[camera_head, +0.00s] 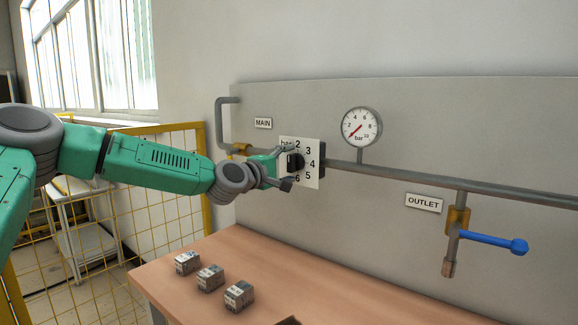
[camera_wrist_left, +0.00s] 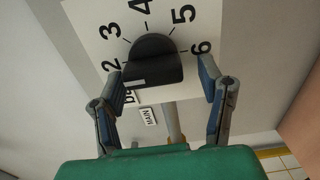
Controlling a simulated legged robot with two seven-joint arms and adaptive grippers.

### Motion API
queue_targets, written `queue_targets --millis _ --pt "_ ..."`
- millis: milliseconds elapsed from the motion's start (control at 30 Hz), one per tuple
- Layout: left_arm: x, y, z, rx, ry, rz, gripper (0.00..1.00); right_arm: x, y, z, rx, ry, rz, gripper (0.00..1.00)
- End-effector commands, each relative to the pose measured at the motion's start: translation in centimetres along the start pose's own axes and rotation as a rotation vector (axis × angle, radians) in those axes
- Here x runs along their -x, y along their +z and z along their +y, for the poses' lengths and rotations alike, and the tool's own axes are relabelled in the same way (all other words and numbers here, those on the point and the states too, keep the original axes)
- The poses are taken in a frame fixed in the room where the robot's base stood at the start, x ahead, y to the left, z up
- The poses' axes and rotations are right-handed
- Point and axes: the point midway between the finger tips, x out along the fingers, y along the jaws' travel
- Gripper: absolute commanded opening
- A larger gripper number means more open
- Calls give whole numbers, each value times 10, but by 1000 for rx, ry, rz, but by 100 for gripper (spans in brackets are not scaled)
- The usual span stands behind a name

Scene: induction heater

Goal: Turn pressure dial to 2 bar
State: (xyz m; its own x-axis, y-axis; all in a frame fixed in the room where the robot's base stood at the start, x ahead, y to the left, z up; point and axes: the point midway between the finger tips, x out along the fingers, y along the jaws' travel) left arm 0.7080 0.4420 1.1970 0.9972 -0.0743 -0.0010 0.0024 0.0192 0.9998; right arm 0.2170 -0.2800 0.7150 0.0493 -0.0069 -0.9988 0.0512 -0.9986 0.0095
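The pressure dial is a black knob (camera_wrist_left: 153,62) on a white plate (camera_head: 313,170) marked bar and 2 to 6. A white line shows on the knob's lower left in the left wrist view; I cannot tell for sure which mark it points to. My left gripper (camera_head: 287,167) is at the dial and hides part of it in the head view. In the left wrist view the gripper (camera_wrist_left: 163,75) is open, with one finger on each side of the knob. The left finger is close to the knob or touching; a gap shows at the right finger. My right gripper is not in view.
A round gauge (camera_head: 361,128) has its red needle at the low end. A grey pipe (camera_head: 430,176) runs right towards an outlet valve with a blue handle (camera_head: 492,241). Several small boxes (camera_head: 210,277) sit on the wooden table (camera_head: 200,252). A yellow mesh fence (camera_head: 150,190) stands left.

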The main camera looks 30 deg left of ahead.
Motion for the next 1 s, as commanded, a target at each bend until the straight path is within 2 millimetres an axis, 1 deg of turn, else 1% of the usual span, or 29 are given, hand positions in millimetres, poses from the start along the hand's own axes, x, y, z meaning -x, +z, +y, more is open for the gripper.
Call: queue_targets --millis 167,267,367,533,700,900,1000 --pt "2 2 1 -2 0 -2 62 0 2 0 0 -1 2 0" --pt "9 2 2 -1 1 -1 62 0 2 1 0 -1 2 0" --pt "24 2 2 0 2 -2 62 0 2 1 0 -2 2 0" --pt "62 0 1 6 3 -3 62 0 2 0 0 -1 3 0" --pt "92 -2 -1 7 2 -2 62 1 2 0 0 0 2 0" --pt "110 -3 -2 2 0 0 62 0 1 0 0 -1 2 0" --pt "115 -2 -2 2 -1 -1 62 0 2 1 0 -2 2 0"
